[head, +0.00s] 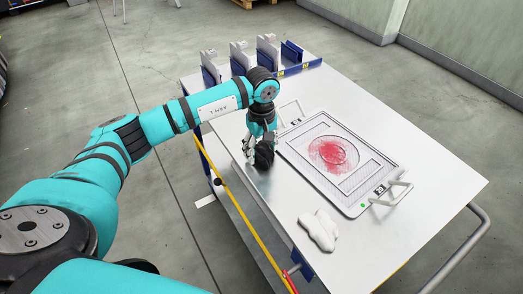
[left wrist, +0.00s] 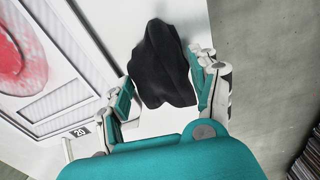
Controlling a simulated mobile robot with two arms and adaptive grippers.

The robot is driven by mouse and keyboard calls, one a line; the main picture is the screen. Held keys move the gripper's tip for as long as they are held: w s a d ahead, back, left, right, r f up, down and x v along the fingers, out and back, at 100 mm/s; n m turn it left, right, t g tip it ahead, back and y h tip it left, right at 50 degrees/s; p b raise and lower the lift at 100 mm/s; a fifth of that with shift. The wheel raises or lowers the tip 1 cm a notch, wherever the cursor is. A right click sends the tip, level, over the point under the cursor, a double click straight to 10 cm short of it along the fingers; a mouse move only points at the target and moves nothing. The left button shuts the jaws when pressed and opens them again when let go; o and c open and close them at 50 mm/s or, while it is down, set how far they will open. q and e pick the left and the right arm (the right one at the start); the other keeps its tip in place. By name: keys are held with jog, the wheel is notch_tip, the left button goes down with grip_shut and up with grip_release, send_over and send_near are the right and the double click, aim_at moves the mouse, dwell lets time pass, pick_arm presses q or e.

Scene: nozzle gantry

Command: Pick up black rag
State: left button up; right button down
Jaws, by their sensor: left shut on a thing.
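The black rag (head: 264,155) is a dark, crumpled cloth at the left part of the metal table, beside the tray. My left gripper (head: 258,141) reaches down over it and is shut on it. In the left wrist view the rag (left wrist: 162,62) hangs bunched between the two fingers of the left gripper (left wrist: 166,82). I cannot tell whether the rag still touches the table. My right gripper is not in view.
The metal table (head: 430,200) bears a white tray (head: 378,163) with a red stain and wire handles. A white rag (head: 319,230) lies near its front edge. A blue rack (head: 292,68) with white parts stands at the far end.

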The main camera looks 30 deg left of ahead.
aim_at(262, 151)
pick_arm(q)
jog(key=shift+r, duration=0.35)
notch_tip(262, 151, up, 2)
jog(key=shift+r+b, duration=0.2)
jog(key=shift+b, duration=0.25)
jog(key=s+d, duration=0.3)
jog(key=s, duration=0.1)
jog(key=s+d+r+b, duration=0.1)
jog(key=s+d, duration=0.2)
jog(key=s, duration=0.1)
jog(key=s+d+b, duration=0.1)
jog(key=s+d, duration=0.2)
jog(key=s, duration=0.2)
jog(key=shift+d+r, duration=0.15)
jog(key=shift+r, duration=0.15)
